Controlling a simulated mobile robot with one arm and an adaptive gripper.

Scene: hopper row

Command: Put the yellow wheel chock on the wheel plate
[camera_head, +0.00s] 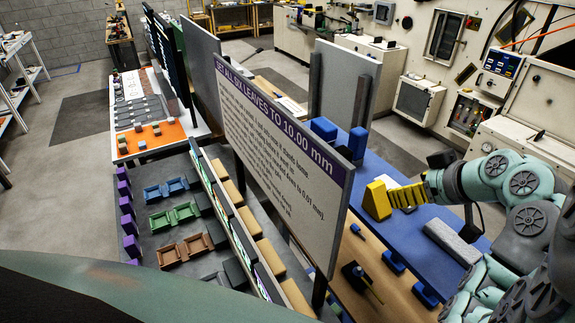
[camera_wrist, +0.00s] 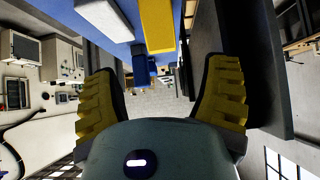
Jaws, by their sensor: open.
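The yellow wheel chock (camera_head: 377,201) is a wedge-like block standing on the blue surface (camera_head: 400,235), beside the big sign board. In the wrist view the yellow chock (camera_wrist: 157,25) shows at the top, beyond the fingertips. My gripper (camera_head: 398,197) is just right of the chock in the head view, its ribbed yellow finger overlapping or close to it; contact cannot be told. In the wrist view the two fingers of my gripper (camera_wrist: 165,70) are wide apart with nothing between them. I cannot identify the wheel plate with certainty.
A grey block (camera_head: 453,243) lies on the blue surface near my arm. Blue blocks (camera_head: 324,129) stand at its far end, and more blue pieces (camera_head: 394,262) are at its near edge. The sign board (camera_head: 285,145) rises close left of the chock.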

